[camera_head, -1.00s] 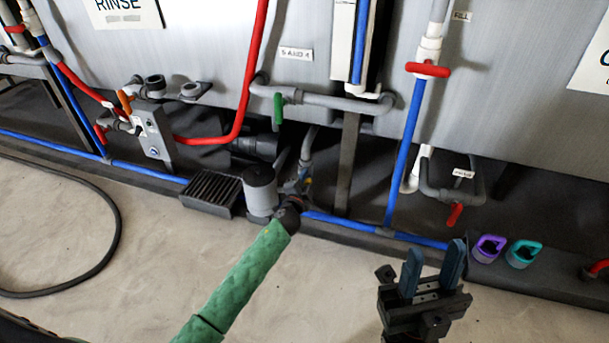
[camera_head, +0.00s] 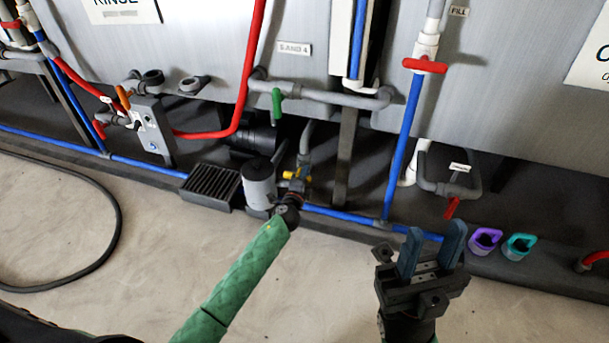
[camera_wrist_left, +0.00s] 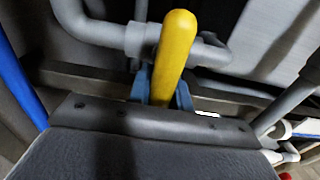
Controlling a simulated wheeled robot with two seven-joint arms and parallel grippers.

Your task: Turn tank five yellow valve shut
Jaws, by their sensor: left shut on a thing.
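The yellow valve handle (camera_wrist_left: 174,55) stands between the two blue fingers of my left gripper (camera_wrist_left: 162,92) in the left wrist view. The gripper is shut on it. In the head view, a small yellow part of the valve (camera_head: 291,175) shows low under the tank, just beyond the end of my green-sleeved left arm; the left fingers cannot be made out there. My right gripper (camera_head: 431,247) is open and empty, fingers up, over the floor in front of the blue pipe.
A green valve handle (camera_head: 277,107) and grey pipe are above the yellow valve. A black grate (camera_head: 211,186) lies to its left. Red valves (camera_head: 425,65), purple (camera_head: 485,240) and teal (camera_head: 518,245) fittings are to the right. A black hose (camera_head: 117,205) lies on the otherwise open floor.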

